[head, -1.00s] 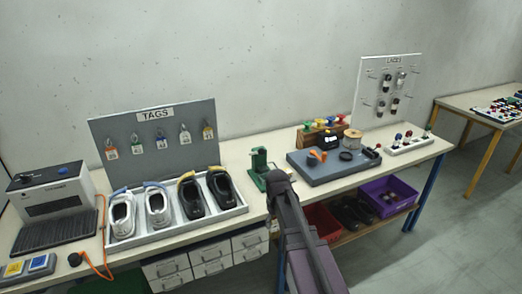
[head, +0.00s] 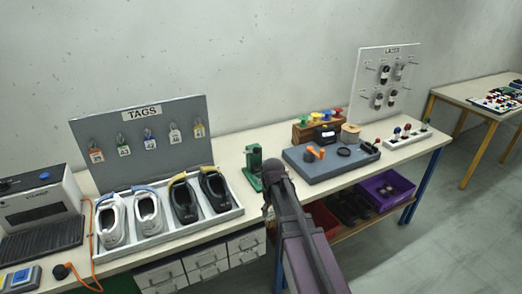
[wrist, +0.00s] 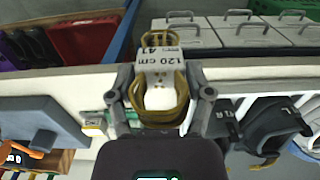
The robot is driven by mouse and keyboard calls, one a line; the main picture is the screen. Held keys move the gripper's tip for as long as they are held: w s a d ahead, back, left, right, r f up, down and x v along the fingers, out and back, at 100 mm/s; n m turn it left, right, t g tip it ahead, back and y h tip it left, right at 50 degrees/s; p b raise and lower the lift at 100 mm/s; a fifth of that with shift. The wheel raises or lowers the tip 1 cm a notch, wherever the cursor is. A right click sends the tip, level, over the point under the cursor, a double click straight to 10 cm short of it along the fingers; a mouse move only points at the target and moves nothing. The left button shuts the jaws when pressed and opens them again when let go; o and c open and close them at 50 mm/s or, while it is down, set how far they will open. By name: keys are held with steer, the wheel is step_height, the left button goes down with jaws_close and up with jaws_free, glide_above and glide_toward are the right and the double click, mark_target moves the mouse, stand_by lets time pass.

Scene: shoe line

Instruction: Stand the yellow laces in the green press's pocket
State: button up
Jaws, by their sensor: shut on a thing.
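The yellow laces (wrist: 181,97) are a looped bundle with a white paper band marked "120 cm" and 41. My gripper (wrist: 160,92) is shut on them in the wrist view, one finger on each side, above the table's edge. In the head view the green press (head: 254,161) stands on the table between the shoe tray and the grey mat. The end of my arm is just in front of the press and covers its lower right. The laces are hidden in the head view. The press's pocket cannot be made out.
The shoe tray (head: 229,215) with two white and two black shoes is left of the press. The grey mat (head: 318,172) with an orange-handled tool is to its right. White drawers (head: 206,255), a red bin (head: 321,219) and a purple bin (head: 386,190) are below the tabletop.

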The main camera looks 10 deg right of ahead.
steer(key=shift+a+r, duration=0.1)
steer(key=shift+a, duration=0.15)
